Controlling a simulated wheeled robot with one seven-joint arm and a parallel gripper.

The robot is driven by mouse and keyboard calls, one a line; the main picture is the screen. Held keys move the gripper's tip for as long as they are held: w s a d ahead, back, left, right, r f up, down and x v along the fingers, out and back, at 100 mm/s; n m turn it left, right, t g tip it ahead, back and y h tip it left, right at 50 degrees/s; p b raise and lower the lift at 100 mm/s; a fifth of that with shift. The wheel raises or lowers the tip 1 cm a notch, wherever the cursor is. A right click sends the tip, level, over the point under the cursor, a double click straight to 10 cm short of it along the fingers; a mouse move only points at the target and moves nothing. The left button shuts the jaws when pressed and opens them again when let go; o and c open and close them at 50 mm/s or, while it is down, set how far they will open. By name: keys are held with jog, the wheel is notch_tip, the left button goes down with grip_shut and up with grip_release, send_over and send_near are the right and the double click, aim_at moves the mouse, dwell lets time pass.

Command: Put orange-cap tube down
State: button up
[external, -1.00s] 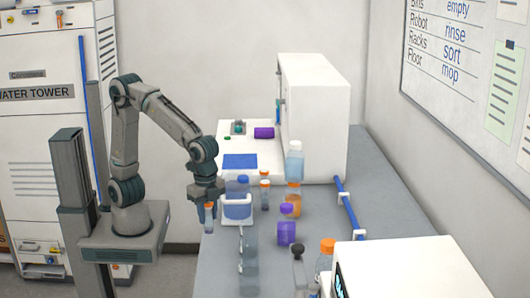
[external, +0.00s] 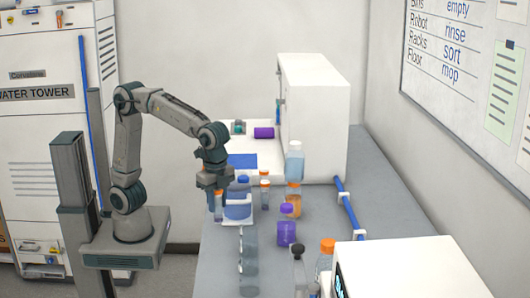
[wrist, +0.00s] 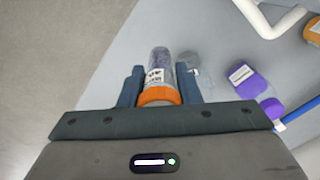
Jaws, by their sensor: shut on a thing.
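The orange-cap tube (wrist: 158,78) is clear with a white label, and its orange cap faces my gripper (wrist: 160,88) in the wrist view. My gripper is shut on it, with one dark finger on each side. In the external view my gripper (external: 214,190) is low over the bench's left edge, just left of the white holder with a blue-capped bottle. The tube (external: 218,206) hangs below it, partly hidden. I cannot tell whether its bottom touches the bench.
The grey bench (external: 330,235) carries a purple-capped bottle (external: 287,228), an orange-filled bottle (external: 293,202), another orange-capped tube (external: 265,192) and clear vessels (external: 249,262). The bench edge drops to the floor at left.

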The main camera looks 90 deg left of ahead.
jog(key=w+a+b, duration=0.1)
jog(key=w+a, duration=0.5)
jog(key=w, duration=0.2)
jog(key=shift+w+a+f+p, duration=0.1)
jog(key=shift+w+a+f, duration=1.1)
jog(key=shift+a+f, duration=0.5)
jog(key=shift+w+a+f+p, duration=0.15)
jog(key=shift+w+a+f, duration=1.05)
jog(key=shift+f, duration=0.75)
jog(key=shift+w+a+f+p, duration=0.1)
jog(key=shift+w+a+f, duration=1.05)
jog(key=shift+a+f, duration=0.55)
jog(key=shift+d+f, duration=0.15)
jog(key=shift+f, duration=0.05)
jog(key=shift+f, duration=0.15)
jog(key=o, duration=0.9)
jog(key=shift+o, duration=0.2)
notch_tip(320, 180, up, 12)
jog(key=shift+r, duration=0.25)
